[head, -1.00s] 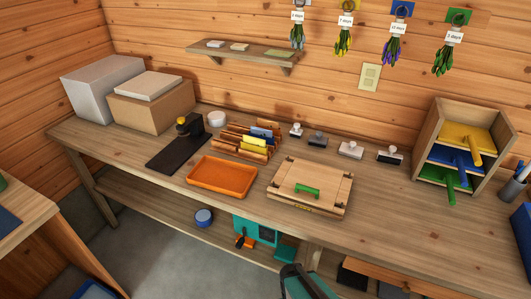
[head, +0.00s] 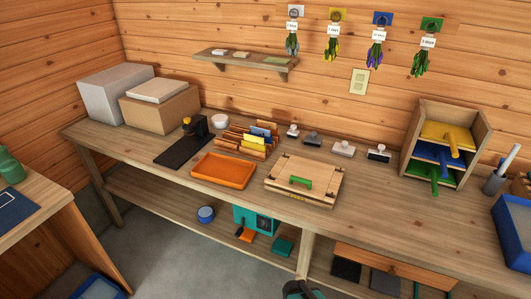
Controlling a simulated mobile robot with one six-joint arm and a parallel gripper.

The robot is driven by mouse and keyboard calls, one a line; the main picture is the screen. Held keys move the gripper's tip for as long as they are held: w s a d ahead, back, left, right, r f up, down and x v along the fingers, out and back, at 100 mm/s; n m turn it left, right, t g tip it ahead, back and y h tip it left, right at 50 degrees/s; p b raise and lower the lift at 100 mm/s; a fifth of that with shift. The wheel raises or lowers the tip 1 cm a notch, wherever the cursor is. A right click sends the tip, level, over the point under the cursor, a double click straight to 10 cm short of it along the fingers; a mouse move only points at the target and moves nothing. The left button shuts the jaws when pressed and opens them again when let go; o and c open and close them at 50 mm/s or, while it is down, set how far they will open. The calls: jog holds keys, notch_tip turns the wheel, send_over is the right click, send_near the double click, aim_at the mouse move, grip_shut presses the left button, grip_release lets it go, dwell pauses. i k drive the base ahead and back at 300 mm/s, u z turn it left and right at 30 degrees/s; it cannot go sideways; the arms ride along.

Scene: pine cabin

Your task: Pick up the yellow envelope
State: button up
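The yellow envelope (head: 253,142) stands in a wooden slotted rack (head: 232,149) on the long workbench in the head view. A blue envelope (head: 261,132) and orange-yellow ones stand in the same rack close to it. Only the upper part of the yellow envelope shows; its lower edge is hidden by the rack. A small dark and teal part of my arm shows at the bottom edge of the view, well short of the rack. My gripper's fingers do not show.
An orange tray (head: 224,171) and a wooden board with a green handle (head: 304,184) lie in front of the rack. A black stand (head: 186,149) is to its left. Several stamps (head: 343,149) stand to its right. Boxes (head: 160,107) fill the left end.

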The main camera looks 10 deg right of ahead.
aim_at(250, 145)
jog(key=z, duration=0.1)
jog(key=k, duration=0.4)
jog(key=u, duration=0.2)
jog(key=i, duration=0.9)
jog(key=z, duration=1.25)
jog(key=k, duration=0.1)
jog(key=u, duration=2.7)
